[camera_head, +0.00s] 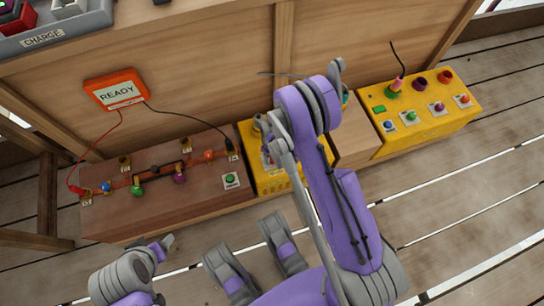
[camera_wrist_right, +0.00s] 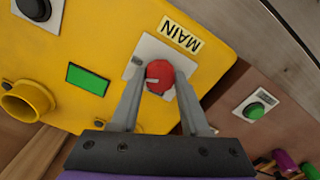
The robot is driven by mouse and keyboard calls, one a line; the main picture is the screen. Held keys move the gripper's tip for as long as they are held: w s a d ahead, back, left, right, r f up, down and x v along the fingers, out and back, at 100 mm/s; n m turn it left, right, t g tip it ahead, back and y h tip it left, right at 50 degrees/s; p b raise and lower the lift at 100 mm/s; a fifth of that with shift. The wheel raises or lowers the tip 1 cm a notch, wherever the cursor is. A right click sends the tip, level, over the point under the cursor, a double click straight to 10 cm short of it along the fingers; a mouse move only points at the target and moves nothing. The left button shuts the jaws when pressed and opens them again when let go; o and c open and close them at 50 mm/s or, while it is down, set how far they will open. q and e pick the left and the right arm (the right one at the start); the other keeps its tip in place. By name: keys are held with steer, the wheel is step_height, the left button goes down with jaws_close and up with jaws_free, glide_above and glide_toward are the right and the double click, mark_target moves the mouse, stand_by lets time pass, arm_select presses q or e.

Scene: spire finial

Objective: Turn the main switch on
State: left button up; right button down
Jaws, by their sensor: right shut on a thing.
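The main switch is a red knob (camera_wrist_right: 158,76) on a white plate, beside a label reading MAIN (camera_wrist_right: 181,34) that appears upside down in the right wrist view. It sits on a yellow box (camera_wrist_right: 110,30), which also shows in the head view (camera_head: 257,181). My right gripper (camera_wrist_right: 159,88) has its two fingers closed on either side of the red knob. In the head view my right arm hides the knob and much of the box. My left gripper (camera_head: 167,242) is low at the left, away from the boxes; its opening is unclear.
A wooden box (camera_head: 200,150) with wires, coloured pegs and a green button (camera_head: 230,180) stands left of the yellow box. An orange READY display (camera_head: 116,90) is behind it. Another yellow box (camera_head: 430,105) with several buttons stands at the right. Plank floor in front is clear.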

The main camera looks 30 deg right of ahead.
steer(key=m, duration=0.5)
stand_by(0.5)
steer(key=shift+c, duration=1.9)
jaws_free()
step_height(320, 180, up, 11)
steer(key=p, duration=0.2)
steer(key=shift+p, duration=0.4)
